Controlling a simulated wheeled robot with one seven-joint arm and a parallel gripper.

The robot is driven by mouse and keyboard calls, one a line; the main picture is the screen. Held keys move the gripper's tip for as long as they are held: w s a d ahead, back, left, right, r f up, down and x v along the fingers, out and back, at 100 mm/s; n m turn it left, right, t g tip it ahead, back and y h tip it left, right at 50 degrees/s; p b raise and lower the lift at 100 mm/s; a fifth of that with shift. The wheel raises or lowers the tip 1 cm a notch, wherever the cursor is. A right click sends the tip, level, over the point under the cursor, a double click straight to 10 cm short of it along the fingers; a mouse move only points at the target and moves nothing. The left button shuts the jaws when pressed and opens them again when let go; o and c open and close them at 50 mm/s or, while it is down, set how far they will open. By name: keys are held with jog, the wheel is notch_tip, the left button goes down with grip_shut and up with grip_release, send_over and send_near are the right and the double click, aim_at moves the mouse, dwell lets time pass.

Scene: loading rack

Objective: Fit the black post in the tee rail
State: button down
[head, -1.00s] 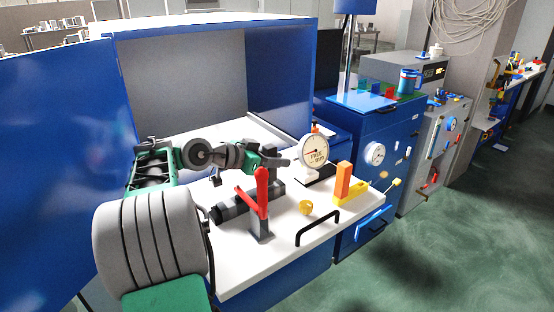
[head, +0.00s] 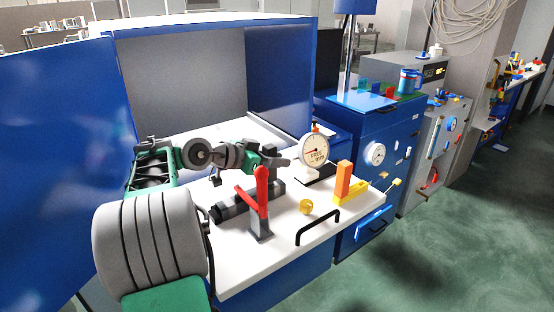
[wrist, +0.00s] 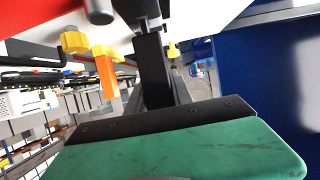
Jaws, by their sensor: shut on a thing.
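The tee rail (head: 232,207) is a dark grey bar lying on the white bench top, under my gripper. The black post (wrist: 153,72) stands between my gripper's fingers in the wrist view, near the top centre. My gripper (head: 283,162) is shut on the post, and its body reaches in from the left. In the head view the post (head: 270,153) shows as a dark upright above the far part of the rail, partly hidden by my gripper. I cannot tell whether its foot is seated in the rail.
A red-handled clamp (head: 262,195) stands close in front of the rail. A round dial gauge (head: 314,147) is just right of my gripper. A yellow ring (head: 306,207), an orange block (head: 343,181) and a black handle (head: 318,228) are at the right.

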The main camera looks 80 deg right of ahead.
jog(key=shift+f+b, duration=0.8)
jog(key=shift+f, duration=0.15)
jog(key=c, duration=1.1)
grip_release()
jog(key=shift+o, duration=0.2)
